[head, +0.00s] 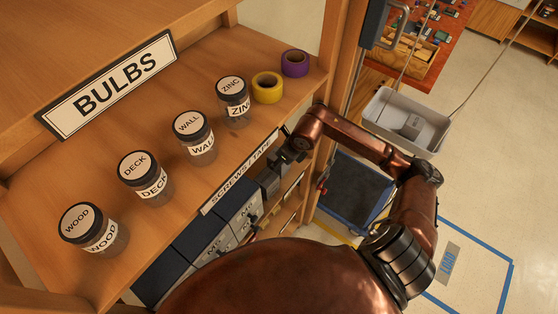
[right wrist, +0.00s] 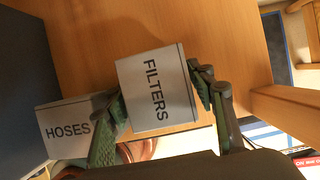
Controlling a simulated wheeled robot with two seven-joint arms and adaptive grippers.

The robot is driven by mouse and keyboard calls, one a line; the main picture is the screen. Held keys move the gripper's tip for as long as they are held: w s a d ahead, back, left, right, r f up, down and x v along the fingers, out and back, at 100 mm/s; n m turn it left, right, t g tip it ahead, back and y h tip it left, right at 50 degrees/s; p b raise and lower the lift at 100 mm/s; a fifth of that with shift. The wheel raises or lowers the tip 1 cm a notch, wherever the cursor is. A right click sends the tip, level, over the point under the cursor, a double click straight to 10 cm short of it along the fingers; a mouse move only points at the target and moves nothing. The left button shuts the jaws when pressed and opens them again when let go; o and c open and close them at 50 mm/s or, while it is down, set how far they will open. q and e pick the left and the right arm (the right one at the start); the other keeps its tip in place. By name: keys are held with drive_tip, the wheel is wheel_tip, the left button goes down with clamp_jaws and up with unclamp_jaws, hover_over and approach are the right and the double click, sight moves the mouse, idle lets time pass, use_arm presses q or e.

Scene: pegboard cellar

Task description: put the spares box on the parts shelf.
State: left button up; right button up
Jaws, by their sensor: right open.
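My right gripper (head: 286,158) reaches in under the front edge of the jar shelf, at its right end. In the right wrist view my right gripper (right wrist: 158,100) is open, with its fingers on either side of a grey box marked FILTERS (right wrist: 155,88). Whether the fingers touch it I cannot tell. A box marked HOSES (right wrist: 66,128) stands beside it. No box marked SPARES and no shelf marked PARTS can be read in either view. My left gripper is not in view.
The shelf labelled SCREWS / TAPE (head: 240,170) holds several labelled jars, a yellow tape roll (head: 267,87) and a purple one (head: 295,63). A BULBS sign (head: 110,84) is above. Dark boxes (head: 200,236) fill the level below. A grey bin (head: 378,112) stands at right, past the wooden post.

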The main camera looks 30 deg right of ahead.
drive_tip(key=v, duration=1.2)
